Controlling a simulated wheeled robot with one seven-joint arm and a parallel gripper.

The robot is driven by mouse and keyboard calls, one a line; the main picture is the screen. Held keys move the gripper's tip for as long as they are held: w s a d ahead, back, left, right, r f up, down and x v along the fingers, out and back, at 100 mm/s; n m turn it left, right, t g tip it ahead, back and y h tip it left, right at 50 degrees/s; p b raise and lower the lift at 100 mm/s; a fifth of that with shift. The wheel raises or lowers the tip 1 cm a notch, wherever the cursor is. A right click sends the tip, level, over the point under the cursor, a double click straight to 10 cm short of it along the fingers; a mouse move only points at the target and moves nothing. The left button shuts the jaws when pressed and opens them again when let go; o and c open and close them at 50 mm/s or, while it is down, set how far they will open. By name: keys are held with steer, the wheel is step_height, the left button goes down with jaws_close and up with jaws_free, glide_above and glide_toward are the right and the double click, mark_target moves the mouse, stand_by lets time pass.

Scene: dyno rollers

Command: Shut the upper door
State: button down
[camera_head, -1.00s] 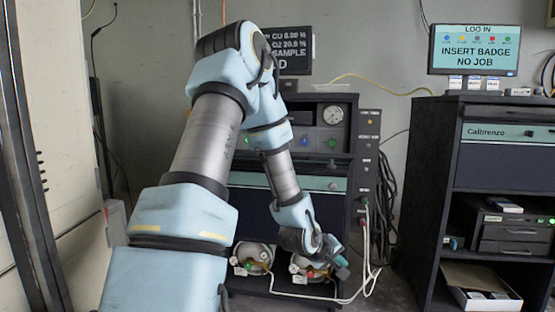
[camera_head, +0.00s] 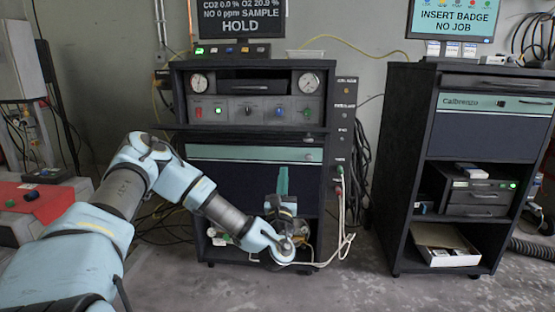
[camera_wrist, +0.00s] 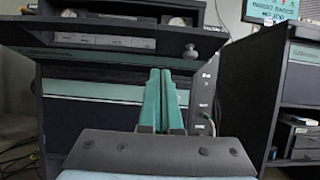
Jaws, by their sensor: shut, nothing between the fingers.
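The upper door (camera_wrist: 120,62) appears in the wrist view as a dark flap standing out from the middle cabinet, seen from below, with a small knob (camera_wrist: 190,51) near its right end. In the head view the door (camera_head: 250,135) is nearly edge-on below the gauge compartment. My gripper (camera_head: 283,172) is low in front of the cabinet, its teal fingers pointing up, shut and empty. In the wrist view the gripper (camera_wrist: 162,72) has its fingertips overlapping the flap's lower edge. I cannot tell whether they touch it.
A teal-striped dark blue front (camera_head: 230,180) lies below the flap. White hoses (camera_head: 345,220) hang at the cabinet's right side. A second cabinet (camera_head: 400,170) stands to the right, with open floor (camera_head: 350,285) between. A red-topped unit (camera_head: 40,195) stands at left.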

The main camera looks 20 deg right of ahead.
steer(key=w+d+r+p, duration=0.3)
steer(key=w+d+r, duration=0.1)
steer(key=w+r, duration=0.3)
steer(key=shift+w+d+r, duration=0.25)
steer(key=shift+w+r, duration=0.15)
steer(key=shift+w, duration=0.1)
steer(key=shift+r, duration=0.1)
